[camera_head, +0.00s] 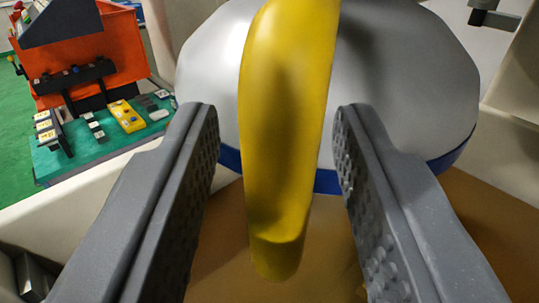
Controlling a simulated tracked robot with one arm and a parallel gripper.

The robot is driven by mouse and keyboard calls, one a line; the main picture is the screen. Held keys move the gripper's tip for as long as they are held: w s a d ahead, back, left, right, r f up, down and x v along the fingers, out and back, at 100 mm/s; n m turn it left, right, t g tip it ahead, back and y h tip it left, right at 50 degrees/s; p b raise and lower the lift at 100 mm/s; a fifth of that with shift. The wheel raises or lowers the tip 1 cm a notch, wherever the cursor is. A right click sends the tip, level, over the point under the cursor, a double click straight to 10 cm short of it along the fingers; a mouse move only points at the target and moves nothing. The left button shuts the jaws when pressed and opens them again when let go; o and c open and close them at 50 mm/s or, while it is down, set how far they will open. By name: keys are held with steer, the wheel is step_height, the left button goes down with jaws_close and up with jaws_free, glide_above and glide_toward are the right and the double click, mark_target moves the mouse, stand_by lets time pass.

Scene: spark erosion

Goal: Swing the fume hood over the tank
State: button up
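A large pale grey dome (400,75) with a blue rim (328,182) fills the upper middle; it looks like the fume hood. A thick yellow handle (285,120) runs down its front, its rounded lower end in front of the brown area below. My gripper (277,135) is open, with one grey padded finger on each side of the handle. A gap shows between the handle and each finger. A brown surface (225,250) lies below the hood; I cannot tell whether it is the tank's liquid or floor.
Pale walls or ledges (95,190) run along the left and right of the brown surface. At the upper left, an orange cabinet (120,50) stands behind a green mat (100,150) with several small parts on it. A dark grey fitting (493,15) hangs at the upper right.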

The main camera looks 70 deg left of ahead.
stand_by(0.3)
steer(key=shift+d, duration=0.15)
steer(key=shift+p+v, duration=1)
steer(key=shift+v, duration=0.1)
steer(key=shift+d+r+p, duration=0.15)
steer(key=shift+d+p, duration=0.3)
steer(key=shift+p, duration=0.4)
steer(key=shift+p+v, duration=0.85)
steer(key=shift+p, duration=0.25)
steer(key=d+p, duration=0.1)
steer(key=p, duration=0.3)
steer(key=shift+s+d+p, duration=0.15)
steer(key=shift+s+p, duration=0.05)
steer(key=shift+p, duration=0.1)
steer(key=shift+s+d+p, duration=0.2)
steer(key=shift+d+p, duration=0.1)
steer(key=shift+p, duration=0.9)
steer(key=shift+s+d+f+p, duration=0.15)
steer(key=shift+f+p, duration=0.1)
steer(key=shift+p, duration=0.3)
